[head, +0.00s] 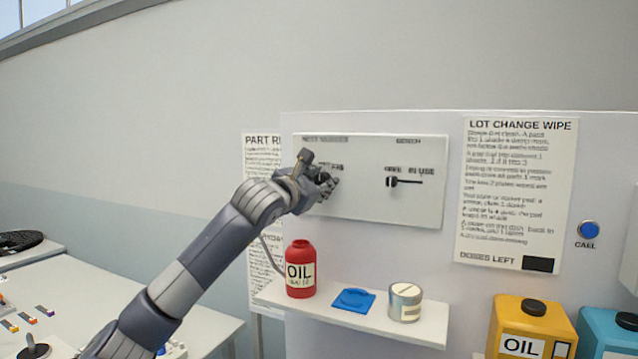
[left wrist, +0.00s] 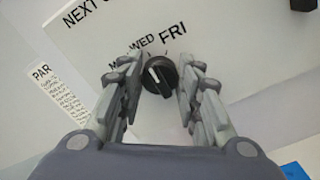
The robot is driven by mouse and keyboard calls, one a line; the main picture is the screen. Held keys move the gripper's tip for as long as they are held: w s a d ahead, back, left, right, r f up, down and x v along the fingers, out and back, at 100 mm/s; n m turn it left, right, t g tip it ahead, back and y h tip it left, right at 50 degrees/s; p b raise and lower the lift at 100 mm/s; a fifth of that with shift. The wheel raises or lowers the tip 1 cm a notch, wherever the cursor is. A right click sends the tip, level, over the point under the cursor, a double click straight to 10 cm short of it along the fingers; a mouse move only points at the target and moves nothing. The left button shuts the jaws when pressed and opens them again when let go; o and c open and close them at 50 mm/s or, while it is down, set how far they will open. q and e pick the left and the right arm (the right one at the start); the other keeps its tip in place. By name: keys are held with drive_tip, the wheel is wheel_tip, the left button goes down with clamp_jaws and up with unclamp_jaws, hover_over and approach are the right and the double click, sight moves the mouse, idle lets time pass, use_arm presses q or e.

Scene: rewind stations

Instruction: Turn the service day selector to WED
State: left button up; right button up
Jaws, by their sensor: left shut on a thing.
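The service day selector is a dark round knob (left wrist: 160,75) with a raised grip bar, on a white wall panel (head: 360,205). The left wrist view shows MON, WED and FRI printed around its upper side. A pale line runs along the bar, slanting up-left; I cannot tell exactly which day it points to. My left gripper (left wrist: 161,88) is at the panel, its fingers on either side of the knob, shut on it. In the head view the left gripper (head: 328,186) hides the knob and part of its lettering. My right gripper is not in view.
A second dark switch (head: 392,182) sits right of my left gripper on the panel. A shelf (head: 272,292) below holds a red oil bottle (head: 300,272), a blue cloth (head: 354,300) and a tin (head: 405,303). A yellow oil container (head: 530,325) stands lower right.

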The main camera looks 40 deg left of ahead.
use_arm(q)
drive_tip(key=o, duration=1)
drive_tip(key=shift+o, duration=0.2)
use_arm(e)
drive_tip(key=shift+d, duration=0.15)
use_arm(q)
drive_tip(key=v, duration=1.2)
